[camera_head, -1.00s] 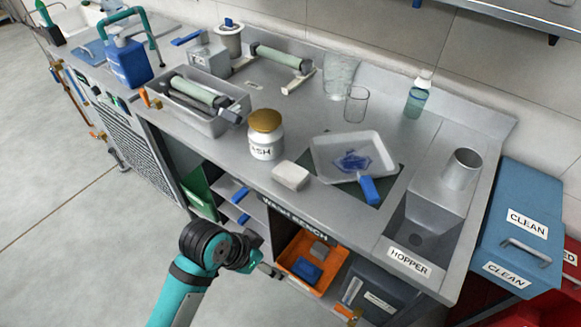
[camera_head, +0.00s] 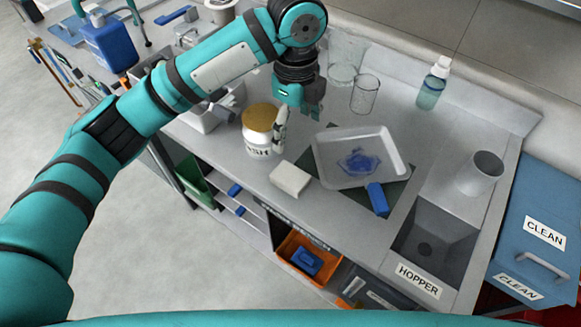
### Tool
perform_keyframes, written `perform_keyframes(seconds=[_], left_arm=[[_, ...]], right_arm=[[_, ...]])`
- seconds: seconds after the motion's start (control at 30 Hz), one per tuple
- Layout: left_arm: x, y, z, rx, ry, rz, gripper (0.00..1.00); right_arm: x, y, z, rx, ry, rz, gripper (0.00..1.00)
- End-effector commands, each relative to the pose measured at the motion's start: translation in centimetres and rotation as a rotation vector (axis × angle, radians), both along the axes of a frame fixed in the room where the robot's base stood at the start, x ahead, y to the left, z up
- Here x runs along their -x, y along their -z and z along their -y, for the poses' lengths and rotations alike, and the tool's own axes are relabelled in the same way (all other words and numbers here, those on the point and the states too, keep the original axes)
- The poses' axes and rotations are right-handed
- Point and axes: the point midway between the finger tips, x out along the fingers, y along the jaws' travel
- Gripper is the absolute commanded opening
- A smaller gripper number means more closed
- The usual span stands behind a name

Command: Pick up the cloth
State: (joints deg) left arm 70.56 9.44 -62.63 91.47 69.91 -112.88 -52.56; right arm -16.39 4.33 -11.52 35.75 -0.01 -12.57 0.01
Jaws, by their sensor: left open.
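The cloth (camera_head: 290,179) looks like a small off-white folded block, lying flat near the front edge of the bench. It sits in front of the white tray and to the right of the labelled jar, fully in sight. My left gripper (camera_head: 298,117) points down above the bench, beyond the cloth and up-picture from it. Its fingers are apart and nothing shows between them. One finger overlaps the right side of the jar in the picture; I cannot tell whether they touch. My right gripper is not in view.
A gold-lidded jar (camera_head: 259,132) stands left of the cloth. A white tray (camera_head: 399,169) with a blue smear lies to its right, with a blue-handled tool (camera_head: 378,199) by its front edge. Glass beakers (camera_head: 364,94) stand behind. A hopper sink (camera_head: 432,243) is at right.

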Motion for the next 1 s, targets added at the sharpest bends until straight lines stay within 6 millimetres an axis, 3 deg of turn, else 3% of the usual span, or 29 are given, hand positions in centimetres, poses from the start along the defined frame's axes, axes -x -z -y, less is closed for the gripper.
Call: perform_keyframes(seconds=[0.17,0.3,0.5,0.87,1.0], left_arm=[[0.0,2.3,-0.2,-0.011,0.006,-0.005,0.85],[0.0,5.4,-0.2,-0.009,0.004,-0.006,0.85],[0.1,9.5,-0.2,-0.007,0.004,-0.003,0.85],[0.1,12.7,-0.5,-0.008,0.003,-0.001,0.85],[0.4,14.7,-1.1,-0.009,0.003,-0.002,0.85]], right_arm=[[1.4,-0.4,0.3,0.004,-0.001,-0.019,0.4],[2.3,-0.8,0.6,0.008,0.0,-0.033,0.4],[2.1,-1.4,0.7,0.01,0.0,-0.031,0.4],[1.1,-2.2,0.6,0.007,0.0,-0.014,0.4],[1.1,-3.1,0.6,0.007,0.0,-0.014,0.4]])
